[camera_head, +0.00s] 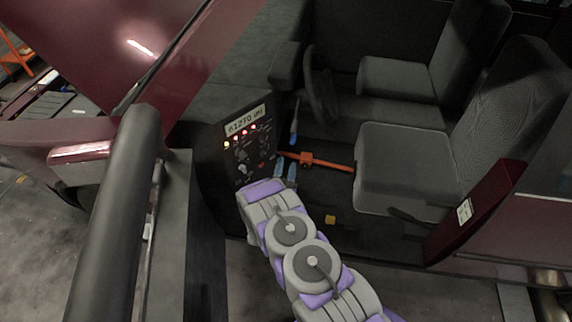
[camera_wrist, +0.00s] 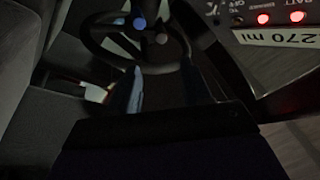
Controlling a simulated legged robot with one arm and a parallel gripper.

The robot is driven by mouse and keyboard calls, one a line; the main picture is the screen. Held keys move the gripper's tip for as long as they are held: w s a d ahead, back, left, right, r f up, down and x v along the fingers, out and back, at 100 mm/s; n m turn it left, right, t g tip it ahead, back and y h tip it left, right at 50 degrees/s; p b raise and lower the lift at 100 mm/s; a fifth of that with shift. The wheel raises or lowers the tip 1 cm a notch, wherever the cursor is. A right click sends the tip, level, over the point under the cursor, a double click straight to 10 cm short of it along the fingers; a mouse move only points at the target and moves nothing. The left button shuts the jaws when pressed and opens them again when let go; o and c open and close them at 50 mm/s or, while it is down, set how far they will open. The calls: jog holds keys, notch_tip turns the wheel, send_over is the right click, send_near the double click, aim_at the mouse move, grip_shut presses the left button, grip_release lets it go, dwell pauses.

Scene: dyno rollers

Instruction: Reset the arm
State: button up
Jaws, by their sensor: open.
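My arm reaches up from the bottom of the head view into the open side of a dark red vehicle. My gripper (camera_head: 285,171) is at its end, with two pale blue fingertips apart and nothing seen between them. It is beside the instrument panel (camera_head: 250,143), which shows a mileage readout and lit red lamps. The panel also shows in the wrist view (camera_wrist: 270,27). An orange bar (camera_head: 325,163) lies just beyond the fingertips, toward the seat. I cannot tell whether they touch.
A steering wheel (camera_head: 320,88) stands behind the panel; it also shows in the wrist view (camera_wrist: 100,52). A grey seat (camera_head: 400,165) is to the right. A thick dark bar (camera_head: 115,215) stands at the left. A small orange block (camera_head: 330,219) lies on the vehicle floor.

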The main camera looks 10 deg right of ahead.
dwell(0.3)
jog(key=w+a+r+n+g+y, duration=0.1)
jog(key=w+a+r+g+y, duration=0.1)
jog(key=r+g+y, duration=0.3)
jog(key=w+a+r+n+g, duration=0.1)
jog(key=w+a+r+g, duration=0.15)
jog(key=r, duration=0.45)
jog(key=s+r+n+g+y, duration=0.2)
jog(key=s+r+g, duration=0.1)
jog(key=s+r, duration=0.3)
jog(key=s+r+n+g+y, duration=0.1)
jog(key=s+r+n+g, duration=0.2)
jog(key=s, duration=0.6)
jog(key=s+d+r+n+g, duration=0.1)
jog(key=s+d+r+g, duration=0.2)
jog(key=s, duration=1)
jog(key=s+d+r+n+g+h, duration=0.1)
jog(key=s+d+r+g, duration=0.1)
jog(key=s, duration=1.1)
jog(key=s+d+r+n+g, duration=0.2)
jog(key=s+d+r+g, duration=0.1)
jog(key=s, duration=1.1)
notch_tip(320, 180, up, 2)
jog(key=shift+d+r+g, duration=0.2)
jog(key=shift+d+g, duration=0.15)
jog(key=shift+d, duration=0.55)
jog(key=shift+w, duration=0.1)
